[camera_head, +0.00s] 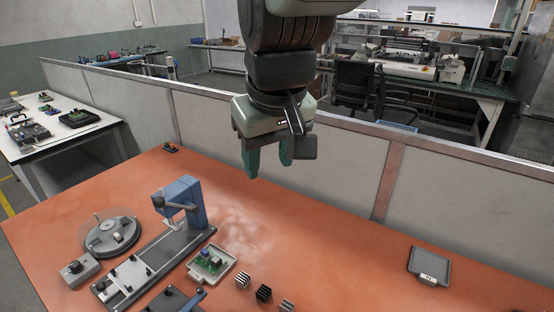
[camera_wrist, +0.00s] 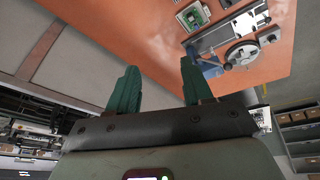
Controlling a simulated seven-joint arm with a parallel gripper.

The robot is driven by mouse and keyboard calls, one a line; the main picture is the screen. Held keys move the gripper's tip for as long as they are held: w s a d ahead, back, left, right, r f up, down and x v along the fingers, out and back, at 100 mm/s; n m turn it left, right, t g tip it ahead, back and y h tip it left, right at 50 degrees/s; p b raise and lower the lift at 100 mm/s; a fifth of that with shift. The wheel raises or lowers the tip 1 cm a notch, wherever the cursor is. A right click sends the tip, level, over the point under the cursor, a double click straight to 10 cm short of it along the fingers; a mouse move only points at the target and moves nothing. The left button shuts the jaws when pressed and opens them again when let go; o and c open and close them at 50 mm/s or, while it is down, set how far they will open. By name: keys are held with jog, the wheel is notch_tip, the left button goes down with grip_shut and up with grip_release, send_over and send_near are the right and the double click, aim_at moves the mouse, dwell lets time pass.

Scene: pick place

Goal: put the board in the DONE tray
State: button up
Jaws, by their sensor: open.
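The board (camera_head: 207,262) is a small green circuit board with a blue part on it. It lies in a pale shallow tray (camera_head: 227,271) at the front middle of the bench, and it also shows at the top of the wrist view (camera_wrist: 193,16). A dark grey tray (camera_head: 430,263) with a small label on its front edge lies on the right side of the bench; it looks empty, and the label is too small to read. My gripper (camera_head: 269,168) is open and empty, high above the back of the bench, apart from both trays. Its green fingers also show in the wrist view (camera_wrist: 158,70).
A blue lever press (camera_head: 187,200) on a long grey base stands left of the board, beside a round disc fixture (camera_head: 111,235). Several small finned heat sinks (camera_head: 263,293) sit right of the board. A low partition (camera_head: 330,170) runs behind. The bench between heat sinks and grey tray is clear.

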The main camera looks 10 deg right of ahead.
jog(key=s+d+r+m+t, duration=0.1)
jog(key=s+d+m, duration=0.1)
jog(key=s, duration=0.9)
jog(key=shift+s+d+r+m+t, duration=0.3)
jog(key=shift+d+r+m, duration=0.1)
jog(key=shift+d, duration=0.45)
